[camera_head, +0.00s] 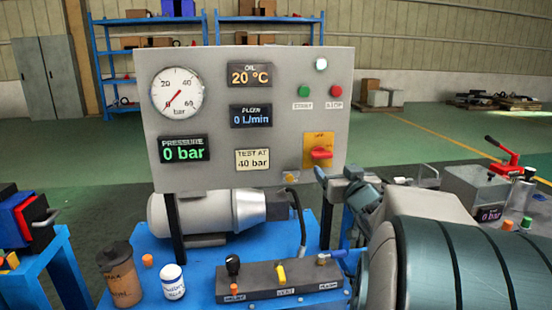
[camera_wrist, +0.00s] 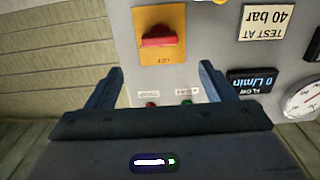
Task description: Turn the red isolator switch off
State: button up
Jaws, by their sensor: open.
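The red isolator switch (camera_head: 321,153) sits on a yellow plate (camera_head: 319,138) at the lower right of the grey control panel. Its red handle lies roughly horizontal. In the wrist view the switch (camera_wrist: 158,37) shows upside down near the top, beyond my fingertips. My gripper (camera_head: 338,175) is just below and right of the switch in the head view. In the wrist view my gripper (camera_wrist: 161,80) is open, its two fingers wide apart with nothing between them, and it does not touch the switch. The small lettering on the yellow plate is not readable.
The panel (camera_head: 215,95) carries a green button (camera_head: 304,91), a red button (camera_head: 336,91), a pressure gauge (camera_head: 178,92) and displays reading 0 bar and 0 L/min. Below are a valve block (camera_head: 280,282), a motor (camera_head: 205,212) and jars on a blue bench.

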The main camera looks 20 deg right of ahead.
aim_at(323, 156)
jog(key=x, duration=1)
jog(key=shift+w+d, duration=0.1)
jog(key=shift+w, duration=0.25)
jog(key=c, duration=1)
jog(key=shift+b, duration=0.3)
